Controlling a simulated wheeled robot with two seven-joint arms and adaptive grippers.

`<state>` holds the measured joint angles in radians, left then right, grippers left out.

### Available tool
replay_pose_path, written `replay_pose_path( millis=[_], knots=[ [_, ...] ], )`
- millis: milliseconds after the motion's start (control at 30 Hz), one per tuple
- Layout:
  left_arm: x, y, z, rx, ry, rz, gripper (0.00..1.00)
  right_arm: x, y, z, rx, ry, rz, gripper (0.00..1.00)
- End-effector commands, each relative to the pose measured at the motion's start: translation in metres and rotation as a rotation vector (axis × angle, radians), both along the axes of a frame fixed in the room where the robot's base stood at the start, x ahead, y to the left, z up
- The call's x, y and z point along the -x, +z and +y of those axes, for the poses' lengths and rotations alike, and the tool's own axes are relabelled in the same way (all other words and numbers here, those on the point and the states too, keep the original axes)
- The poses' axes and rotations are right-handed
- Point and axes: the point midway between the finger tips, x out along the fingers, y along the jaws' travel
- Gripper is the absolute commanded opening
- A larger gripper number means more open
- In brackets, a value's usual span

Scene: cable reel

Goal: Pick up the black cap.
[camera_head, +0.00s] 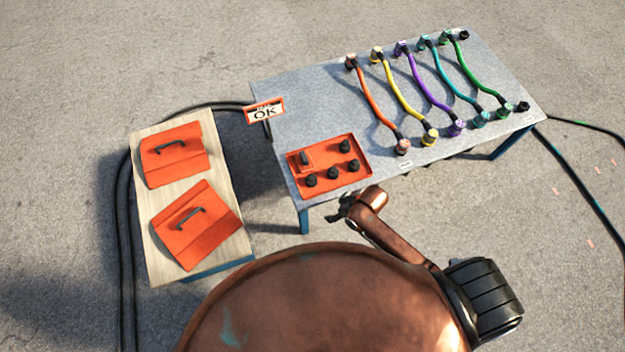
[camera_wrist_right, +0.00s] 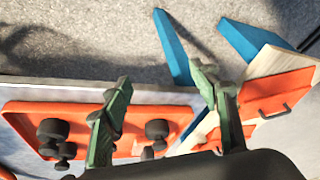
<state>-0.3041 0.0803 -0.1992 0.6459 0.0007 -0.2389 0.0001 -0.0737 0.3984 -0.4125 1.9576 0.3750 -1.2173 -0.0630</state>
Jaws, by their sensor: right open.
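Several black caps stand on an orange tray (camera_head: 330,187) at the near left corner of the grey table. One black cap (camera_head: 344,146) is at the tray's far right; others stand in a front row, such as this black cap (camera_head: 332,172). My right gripper (camera_head: 343,207) is just off the table's near edge, close to the tray. In the right wrist view its two green fingers (camera_wrist_right: 160,82) are apart and empty. One black cap (camera_wrist_right: 157,130) shows between them and another black cap (camera_wrist_right: 52,130) lies left of them. My left gripper is not in view.
Coloured cables (camera_head: 430,90) in orange, yellow, purple, teal and green lie across the table (camera_head: 310,105). A sign reading OK (camera_head: 265,111) stands at its left edge. A wooden bench (camera_head: 222,180) with two orange handled panels is on the left. Bare tabletop lies behind the tray.

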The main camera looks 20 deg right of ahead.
Motion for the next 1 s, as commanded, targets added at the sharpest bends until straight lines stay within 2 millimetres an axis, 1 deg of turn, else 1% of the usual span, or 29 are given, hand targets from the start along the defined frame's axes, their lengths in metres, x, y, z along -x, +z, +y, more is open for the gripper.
replay_pose_path(
  millis=[33, 200, 300, 400, 533, 633, 733, 1000],
  knots=[
    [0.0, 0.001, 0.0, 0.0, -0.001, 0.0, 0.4, -0.013, 0.009, 0.007, 0.0, 0.043, -0.014, 0.55],
    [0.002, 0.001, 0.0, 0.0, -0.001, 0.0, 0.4, -0.048, 0.028, 0.028, -0.008, 0.172, -0.04, 0.55],
    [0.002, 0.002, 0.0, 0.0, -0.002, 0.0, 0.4, -0.07, 0.039, 0.035, -0.002, 0.248, -0.05, 0.55],
    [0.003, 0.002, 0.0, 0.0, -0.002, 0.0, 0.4, -0.095, 0.051, 0.037, 0.012, 0.319, -0.058, 0.55],
    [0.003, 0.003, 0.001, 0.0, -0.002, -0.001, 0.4, -0.123, 0.067, 0.032, 0.037, 0.388, -0.061, 0.55],
    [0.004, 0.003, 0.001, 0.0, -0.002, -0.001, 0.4, -0.134, 0.074, 0.027, 0.049, 0.414, -0.057, 0.55],
    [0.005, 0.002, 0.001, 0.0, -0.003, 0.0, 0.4, -0.14, 0.075, 0.025, 0.053, 0.424, -0.054, 0.55],
    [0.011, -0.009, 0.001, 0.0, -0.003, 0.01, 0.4, -0.146, 0.049, 0.034, 0.051, 0.426, -0.052, 0.55]
  ],
)
